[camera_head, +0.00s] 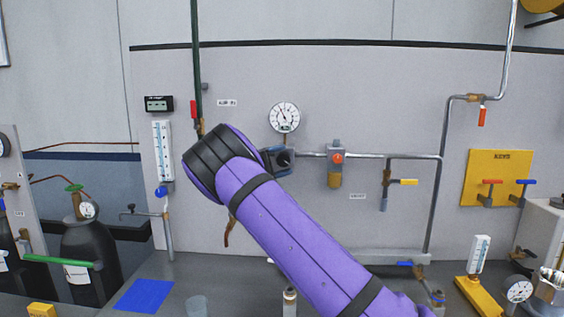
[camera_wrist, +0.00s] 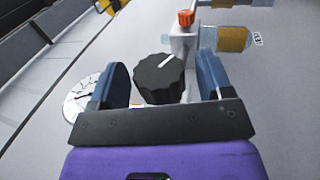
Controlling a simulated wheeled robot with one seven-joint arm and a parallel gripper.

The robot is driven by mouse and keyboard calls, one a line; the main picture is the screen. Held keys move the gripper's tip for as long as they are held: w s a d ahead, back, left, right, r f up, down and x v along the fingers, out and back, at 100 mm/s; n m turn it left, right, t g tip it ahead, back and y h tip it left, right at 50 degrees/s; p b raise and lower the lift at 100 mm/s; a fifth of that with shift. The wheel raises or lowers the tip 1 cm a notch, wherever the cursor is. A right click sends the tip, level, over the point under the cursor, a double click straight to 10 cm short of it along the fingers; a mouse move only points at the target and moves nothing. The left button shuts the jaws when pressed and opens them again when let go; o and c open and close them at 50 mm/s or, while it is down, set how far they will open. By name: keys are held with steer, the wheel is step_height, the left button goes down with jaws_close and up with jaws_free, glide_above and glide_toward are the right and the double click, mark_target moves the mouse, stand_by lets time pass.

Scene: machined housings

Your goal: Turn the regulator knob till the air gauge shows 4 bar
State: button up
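The regulator knob (camera_wrist: 160,80) is black and ribbed, with a white pointer line on its face. In the wrist view it sits between the two blue fingers of my gripper (camera_wrist: 163,78), with gaps visible on both sides, so the gripper is open around it. In the head view the knob (camera_head: 285,160) is partly hidden by my gripper and arm. The round white air gauge (camera_head: 284,117) is just above, its needle pointing up and left; its numbers are too small to read. Part of the gauge (camera_wrist: 78,100) shows behind the left finger in the wrist view.
A unit with an orange-red knob (camera_head: 337,158) hangs on the pipe to the right. A yellow-handled valve (camera_head: 403,182) is beyond it. A red-handled valve (camera_head: 194,109) is on the left vertical pipe.

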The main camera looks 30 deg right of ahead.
mark_target(282, 153)
steer(key=shift+r, duration=0.1)
steer(key=shift+r, duration=0.3)
steer(key=shift+o, duration=0.7)
step_height(282, 153, up, 3)
steer(key=shift+f, duration=0.1)
steer(key=s, duration=0.5)
steer(key=s+a+r, duration=0.1)
steer(key=s, duration=0.4)
steer(key=s+a, duration=0.1)
steer(key=s, duration=0.5)
steer(key=shift+a+r, duration=0.2)
steer(key=shift+a, duration=0.05)
steer(key=shift+c, duration=0.7)
steer(key=shift+w, duration=0.1)
steer(key=shift+c, duration=0.3)
